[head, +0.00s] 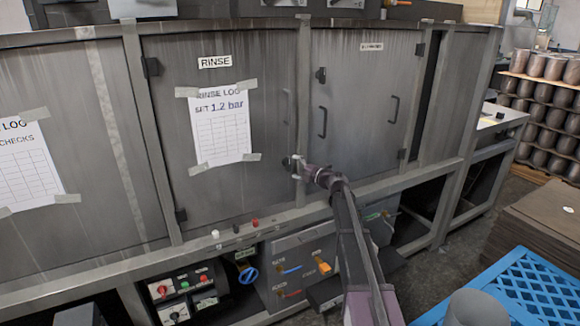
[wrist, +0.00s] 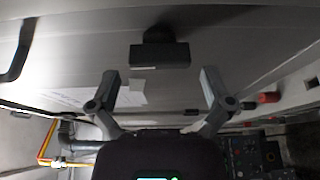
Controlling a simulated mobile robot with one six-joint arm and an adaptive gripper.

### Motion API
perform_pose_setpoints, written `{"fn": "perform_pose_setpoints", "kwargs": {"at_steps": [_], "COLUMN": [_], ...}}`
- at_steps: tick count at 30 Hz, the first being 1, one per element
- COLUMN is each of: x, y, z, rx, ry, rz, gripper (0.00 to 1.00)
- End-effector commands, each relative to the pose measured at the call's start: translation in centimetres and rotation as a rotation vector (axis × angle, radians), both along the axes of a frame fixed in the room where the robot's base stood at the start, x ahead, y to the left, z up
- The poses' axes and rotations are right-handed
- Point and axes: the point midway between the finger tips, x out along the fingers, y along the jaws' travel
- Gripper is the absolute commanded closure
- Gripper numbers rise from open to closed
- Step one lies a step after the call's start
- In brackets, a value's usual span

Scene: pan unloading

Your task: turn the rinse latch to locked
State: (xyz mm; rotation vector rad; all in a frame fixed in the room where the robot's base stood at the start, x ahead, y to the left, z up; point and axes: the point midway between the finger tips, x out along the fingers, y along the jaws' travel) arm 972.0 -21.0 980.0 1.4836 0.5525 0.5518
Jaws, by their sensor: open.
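The grey RINSE door (head: 265,75) carries a taped paper log and has a dark handle on its right side. My gripper (head: 297,167) is at the lower right edge of this door, hiding what lies behind it in the head view. In the wrist view, a black latch (wrist: 160,55) with a short bar stands out from the grey surface. Its bar runs left to right in that picture. My gripper (wrist: 160,85) is open and empty, with its fingertips on either side of the bar's line and apart from it. I see no lock marking.
A neighbouring door (head: 365,90) to the right has its own latch (head: 320,75) and handle. Small knobs (head: 236,229) line the ledge below the RINSE door. Control panels (head: 300,265) sit lower. A blue crate (head: 510,290) and stacked boards stand at right.

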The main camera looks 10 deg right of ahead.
Motion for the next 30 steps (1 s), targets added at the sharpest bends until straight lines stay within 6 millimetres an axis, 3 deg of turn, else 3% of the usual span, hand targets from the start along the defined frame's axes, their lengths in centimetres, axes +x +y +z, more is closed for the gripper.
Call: {"fn": "perform_pose_setpoints", "kwargs": {"at_steps": [6, 15, 30], "x": [-3.0, -6.0, -6.8], "y": [-2.4, -5.0, -5.7], "z": [0.0, 0.0, 0.0], "rx": [0.000, 0.000, 0.000], "ry": [0.000, -0.001, -0.001], "rz": [-0.002, -0.002, 0.000], "gripper": [0.00, 0.00, 0.00]}}
